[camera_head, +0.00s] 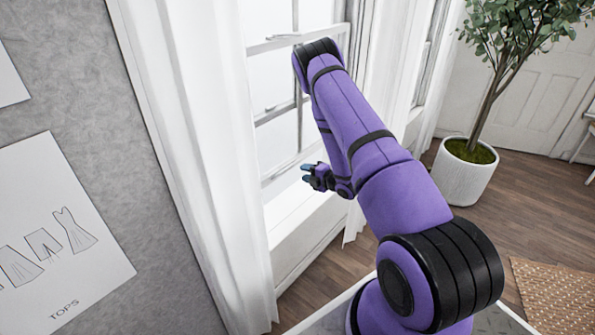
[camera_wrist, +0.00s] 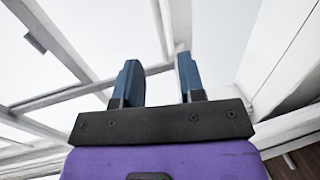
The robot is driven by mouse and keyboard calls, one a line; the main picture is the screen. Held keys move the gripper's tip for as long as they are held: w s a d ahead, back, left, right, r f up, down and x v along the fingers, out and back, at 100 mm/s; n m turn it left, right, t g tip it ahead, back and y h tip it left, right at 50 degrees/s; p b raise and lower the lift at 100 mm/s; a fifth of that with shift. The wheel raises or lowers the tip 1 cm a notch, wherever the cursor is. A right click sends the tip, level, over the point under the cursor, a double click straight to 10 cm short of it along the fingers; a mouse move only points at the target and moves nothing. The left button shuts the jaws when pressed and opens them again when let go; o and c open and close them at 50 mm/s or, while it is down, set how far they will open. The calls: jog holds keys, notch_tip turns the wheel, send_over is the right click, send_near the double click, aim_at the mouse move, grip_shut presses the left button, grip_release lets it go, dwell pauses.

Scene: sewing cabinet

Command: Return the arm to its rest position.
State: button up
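My purple arm rises from the lower right of the head view, bends at a high elbow and folds back down. My gripper (camera_head: 307,173) is in front of the window, left of the forearm. In the wrist view my gripper (camera_wrist: 160,80) shows two blue fingers standing apart with an empty gap between them. Behind the fingers are only the bright window panes and white frame bars. Nothing is held.
The white-framed window (camera_head: 275,90) and white curtain (camera_head: 190,120) are close to my gripper. A potted tree (camera_head: 466,180) stands at the right on the wooden floor. A woven rug (camera_head: 560,295) lies at the lower right. A clothing poster (camera_head: 60,230) hangs on the grey wall.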

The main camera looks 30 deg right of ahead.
jog(key=shift+v, duration=0.85)
jog(key=w+a+r+m+g+h, duration=0.1)
jog(key=w+r+m+h, duration=0.2)
jog(key=r, duration=0.9)
jog(key=w+a+r+m+g+h, duration=0.15)
jog(key=r+m, duration=0.35)
jog(key=r, duration=0.7)
jog(key=s+a+r+m+g+h, duration=0.15)
jog(key=s+a+r+m, duration=0.25)
jog(key=r, duration=0.6)
jog(key=s+a+r+m+g, duration=0.2)
jog(key=s+a+r+m, duration=0.1)
jog(key=s, duration=0.9)
jog(key=s+a+r+m+g+y, duration=0.1)
jog(key=s+a+r, duration=0.4)
jog(key=s, duration=0.7)
jog(key=s+a+r+m+g, duration=0.2)
jog(key=s+a+r+m, duration=0.2)
jog(key=s+a, duration=0.3)
jog(key=s+m, duration=0.1)
jog(key=s, duration=0.4)
jog(key=shift+g+y, duration=0.4)
jog(key=shift+r, duration=0.1)
